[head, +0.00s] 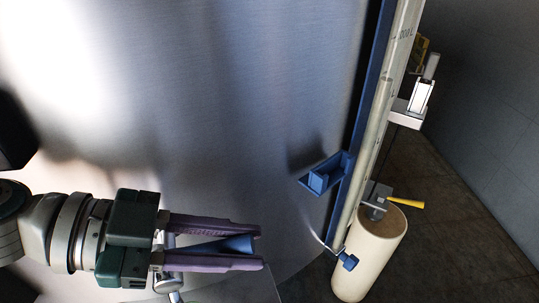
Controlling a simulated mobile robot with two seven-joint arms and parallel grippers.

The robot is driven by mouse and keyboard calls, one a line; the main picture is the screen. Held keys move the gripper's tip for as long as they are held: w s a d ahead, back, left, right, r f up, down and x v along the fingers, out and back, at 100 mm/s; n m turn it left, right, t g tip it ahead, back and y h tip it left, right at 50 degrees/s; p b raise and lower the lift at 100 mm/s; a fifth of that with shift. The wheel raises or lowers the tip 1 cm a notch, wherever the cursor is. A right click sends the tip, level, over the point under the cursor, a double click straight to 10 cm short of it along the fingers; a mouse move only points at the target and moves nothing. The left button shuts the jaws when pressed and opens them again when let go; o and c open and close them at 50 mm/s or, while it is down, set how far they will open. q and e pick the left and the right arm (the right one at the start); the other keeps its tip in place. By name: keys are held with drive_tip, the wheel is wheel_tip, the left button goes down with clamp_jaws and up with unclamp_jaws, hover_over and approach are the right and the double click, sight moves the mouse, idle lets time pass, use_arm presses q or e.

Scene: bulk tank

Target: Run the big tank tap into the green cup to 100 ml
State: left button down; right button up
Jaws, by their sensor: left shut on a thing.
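The big tank (200,90) is a curved brushed-metal wall that fills the left and middle of the head view. My left gripper (258,248) comes in from the lower left, its purple fingers around a blue piece (236,243) and shut on it. The blue piece looks like a tap handle, but the fingers hide most of it. A shiny metal fitting (172,284) shows just below the fingers, partly cut by the lower edge. I cannot make out the green cup; only a faint pale green patch shows at the bottom edge. My right gripper is not in view.
A sight tube (378,120) with a blue strip runs along the tank's right side. A blue bracket (325,178) and a small blue knob (348,261) sit by it. A cream cylinder (370,255) stands on the dark floor, near a yellow-handled valve (405,204).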

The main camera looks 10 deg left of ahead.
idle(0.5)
use_arm(q)
drive_tip(key=w+n+t+y+p, duration=0.1)
drive_tip(key=p, duration=0.1)
drive_tip(key=w+a+n+t+p, duration=0.1)
drive_tip(key=n+t, duration=0.1)
drive_tip(key=shift+w+y+p, duration=0.1)
drive_tip(key=shift+y+p, duration=0.25)
drive_tip(key=shift+y, duration=0.05)
drive_tip(key=c, duration=0.7)
unclamp_jaws()
drive_tip(key=v, duration=1)
drive_tip(key=shift+d, duration=0.1)
